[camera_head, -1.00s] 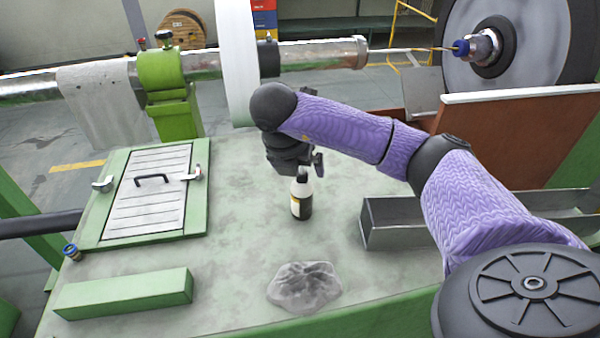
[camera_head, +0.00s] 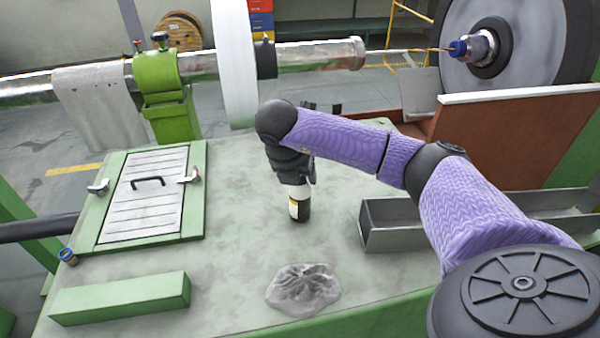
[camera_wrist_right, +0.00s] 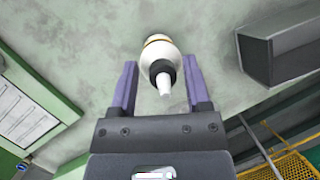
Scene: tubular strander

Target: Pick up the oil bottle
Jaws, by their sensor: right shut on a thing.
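My left gripper is not in view.
A metal trough (camera_head: 395,238) lies to the right of the bottle. A crumpled grey cloth (camera_head: 303,288) lies in front. A green block (camera_head: 120,298) and a hatch with a handle (camera_head: 150,195) are on the left. The machine's shaft (camera_head: 310,55) runs behind.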

